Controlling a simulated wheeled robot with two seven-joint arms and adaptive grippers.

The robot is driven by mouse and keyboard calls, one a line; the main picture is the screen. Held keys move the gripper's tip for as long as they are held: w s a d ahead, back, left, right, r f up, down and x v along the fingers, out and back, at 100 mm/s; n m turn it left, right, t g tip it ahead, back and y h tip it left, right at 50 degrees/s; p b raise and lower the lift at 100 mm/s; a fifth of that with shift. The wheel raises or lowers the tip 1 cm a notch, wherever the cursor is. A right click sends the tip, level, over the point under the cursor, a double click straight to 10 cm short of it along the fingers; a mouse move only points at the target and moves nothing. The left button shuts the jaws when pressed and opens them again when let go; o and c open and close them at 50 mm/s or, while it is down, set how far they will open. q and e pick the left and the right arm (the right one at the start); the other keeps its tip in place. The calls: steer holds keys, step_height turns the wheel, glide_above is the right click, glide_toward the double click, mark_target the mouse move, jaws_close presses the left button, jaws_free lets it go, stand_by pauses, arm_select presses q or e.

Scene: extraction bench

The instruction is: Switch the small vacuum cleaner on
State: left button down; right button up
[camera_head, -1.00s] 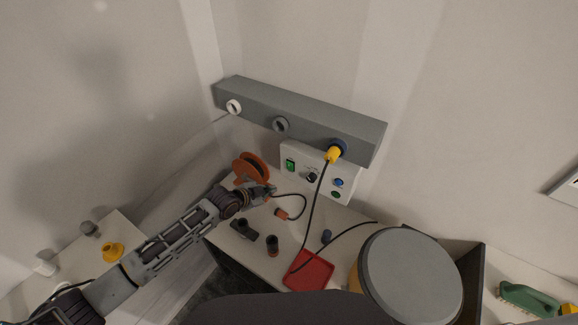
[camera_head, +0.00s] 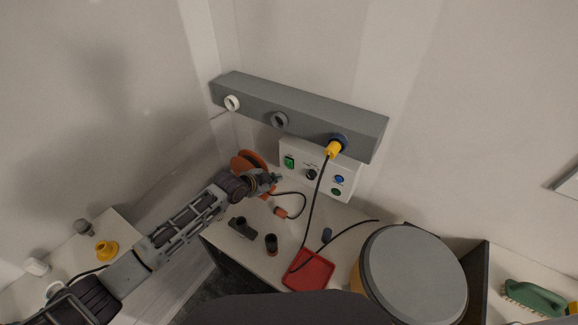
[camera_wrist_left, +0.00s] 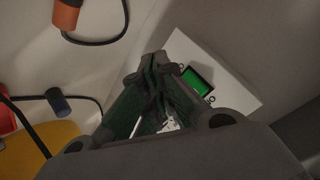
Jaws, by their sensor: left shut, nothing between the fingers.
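A white control box (camera_head: 345,189) stands at the back of the bench under the grey rail. It carries a green switch (camera_head: 289,162), a black knob (camera_head: 311,174), a blue button (camera_head: 339,180) and a dark green button (camera_head: 337,192). My left gripper (camera_head: 276,179) is shut and empty, just left of and in front of the box. In the left wrist view the shut fingers (camera_wrist_left: 158,88) are beside the box (camera_wrist_left: 235,88), and its lit green switch (camera_wrist_left: 197,84) shows just right of the fingertips. A yellow drum with a grey lid (camera_head: 415,275) stands at front right. My right gripper is not seen.
An orange reel (camera_head: 244,160) is behind my gripper. A red tray (camera_head: 318,272) and black fittings (camera_head: 271,243) lie in front.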

mark_target(289, 163)
arm_select(q)
steer(key=w+d, duration=0.1)
steer(key=w+d+b, duration=0.1)
steer(key=w, duration=0.1)
steer(key=shift+w+d+r, duration=0.2)
steer(key=shift+d+r, duration=0.05)
steer(key=shift+r, duration=0.1)
stand_by(1.0)
steer(key=shift+w+d, duration=0.25)
steer(key=shift+w, duration=0.05)
stand_by(0.5)
steer(key=shift+r, duration=0.1)
steer(key=shift+w+d+r+b, duration=0.15)
steer(key=shift+w+r+b, duration=0.05)
steer(key=shift+r+b, duration=0.2)
stand_by(1.0)
steer(key=shift+s+f, duration=0.1)
